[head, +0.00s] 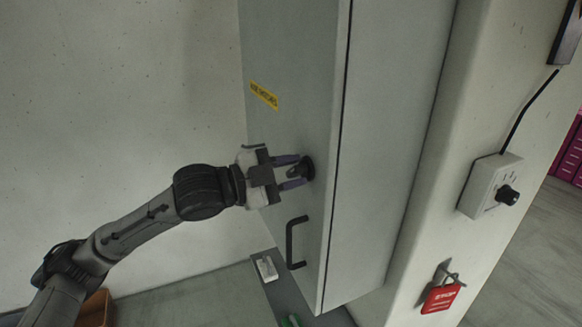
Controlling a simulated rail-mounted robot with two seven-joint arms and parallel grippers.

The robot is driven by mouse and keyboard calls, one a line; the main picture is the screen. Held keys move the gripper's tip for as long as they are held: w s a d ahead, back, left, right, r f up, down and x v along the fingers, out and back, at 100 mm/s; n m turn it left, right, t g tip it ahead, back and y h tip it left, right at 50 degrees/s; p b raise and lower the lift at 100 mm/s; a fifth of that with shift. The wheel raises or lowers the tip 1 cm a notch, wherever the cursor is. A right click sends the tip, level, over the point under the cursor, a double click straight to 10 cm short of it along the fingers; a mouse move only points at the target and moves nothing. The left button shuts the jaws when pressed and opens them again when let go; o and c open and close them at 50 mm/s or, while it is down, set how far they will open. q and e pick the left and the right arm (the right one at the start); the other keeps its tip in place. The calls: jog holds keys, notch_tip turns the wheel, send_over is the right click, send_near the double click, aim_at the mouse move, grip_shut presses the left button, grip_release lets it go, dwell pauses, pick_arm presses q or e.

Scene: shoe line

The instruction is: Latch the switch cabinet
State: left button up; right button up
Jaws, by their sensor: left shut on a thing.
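The grey switch cabinet (388,150) stands in the middle of the head view, its door (285,60) facing left and looking closed along a thin dark seam. A black round latch knob (307,168) sits on the door, above a black bar handle (291,243). My left gripper (298,172) comes in from the left with its fingers at the knob and is shut on it. The fingers and gripper hide part of the knob. My right gripper is not in view.
A yellow label (264,95) is on the door. To the right, a wall bears a white box with a black dial (490,186) and a red padlock tag (441,297). A small white object (266,268) lies below the door. An orange bin (97,308) is at lower left.

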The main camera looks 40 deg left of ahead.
pick_arm(q)
jog(key=n+p, duration=0.1)
jog(key=n, duration=0.2)
jog(key=shift+n, duration=0.4)
jog(key=n+p, duration=0.1)
jog(key=n, duration=0.2)
jog(key=shift+n, duration=1.2)
jog(key=shift+n+p, duration=0.3)
jog(key=shift+p, duration=0.05)
jog(key=o, duration=0.6)
